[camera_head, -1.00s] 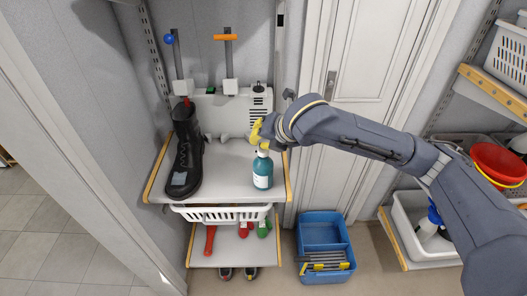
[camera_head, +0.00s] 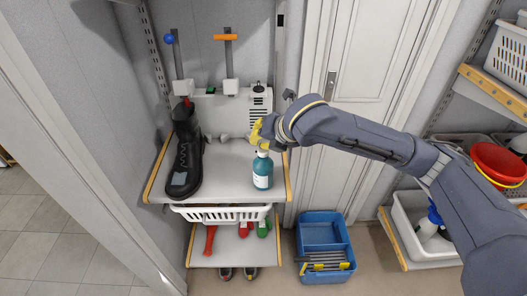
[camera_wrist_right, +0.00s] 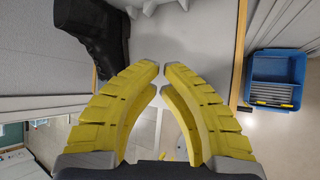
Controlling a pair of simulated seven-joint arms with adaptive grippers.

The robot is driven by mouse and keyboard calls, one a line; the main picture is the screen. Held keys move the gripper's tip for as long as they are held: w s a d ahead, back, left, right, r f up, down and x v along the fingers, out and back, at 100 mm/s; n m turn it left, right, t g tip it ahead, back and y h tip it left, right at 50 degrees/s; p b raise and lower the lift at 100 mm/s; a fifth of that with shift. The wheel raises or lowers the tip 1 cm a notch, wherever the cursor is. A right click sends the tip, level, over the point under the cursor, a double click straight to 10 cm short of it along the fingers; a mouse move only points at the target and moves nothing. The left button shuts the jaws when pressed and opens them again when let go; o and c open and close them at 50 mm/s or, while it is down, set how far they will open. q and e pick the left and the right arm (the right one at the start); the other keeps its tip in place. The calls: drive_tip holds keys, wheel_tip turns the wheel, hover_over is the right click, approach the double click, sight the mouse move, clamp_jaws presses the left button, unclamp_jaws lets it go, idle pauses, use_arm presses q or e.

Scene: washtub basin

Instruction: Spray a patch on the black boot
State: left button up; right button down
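The black boot (camera_head: 186,158) stands on the upper shelf at the left, with a grey patch (camera_head: 180,179) on its toe. Part of the boot also shows at the upper left of the right wrist view (camera_wrist_right: 92,38). A teal spray bottle (camera_head: 262,173) with a white label stands upright at the shelf's right front. My right gripper (camera_head: 257,131) is just above and beside the bottle's top; contact cannot be told. In the right wrist view its yellow fingertips (camera_wrist_right: 161,72) nearly meet, with nothing visible between them. My left gripper is out of view.
The shelf (camera_head: 222,178) has clear room between boot and bottle. A white appliance (camera_head: 222,115) with two upright posts stands behind. A white basket (camera_head: 222,213) hangs below. A blue crate (camera_head: 322,226) is on the floor; a red bucket (camera_head: 497,163) is at right.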

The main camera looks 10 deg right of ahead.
drive_tip(key=shift+f, duration=0.2)
idle(0.5)
drive_tip(key=shift+f, duration=0.25)
drive_tip(key=shift+r, duration=0.45)
idle(0.4)
drive_tip(key=shift+r, duration=3)
drive_tip(key=shift+f, duration=0.1)
